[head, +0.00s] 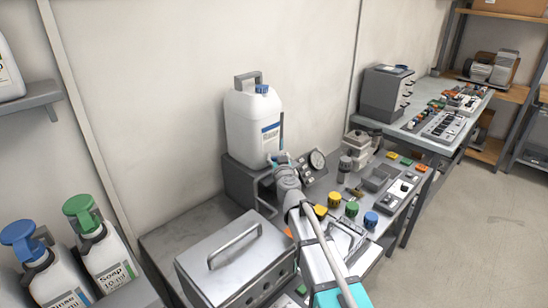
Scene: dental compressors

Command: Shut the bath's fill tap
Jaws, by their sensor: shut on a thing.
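A white jug (248,125) with a blue cap stands upright on a grey block (240,182) against the wall. Small blue parts at the jug's lower right look like the fill tap (281,156). My gripper (276,164) is at that spot, shut on the tap as far as I can see. My wrist and the gripper's body cover much of the tap, so its handle's angle is unclear. The bath (222,268), a grey metal box with a lid and bar handle, is in front of the jug, left of my arm.
Yellow, green and blue knobs (352,209) stand on the bench right of my arm. Soap bottles (100,245) stand at the lower left. A cluttered second table (430,122) is farther back; the floor at right is clear.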

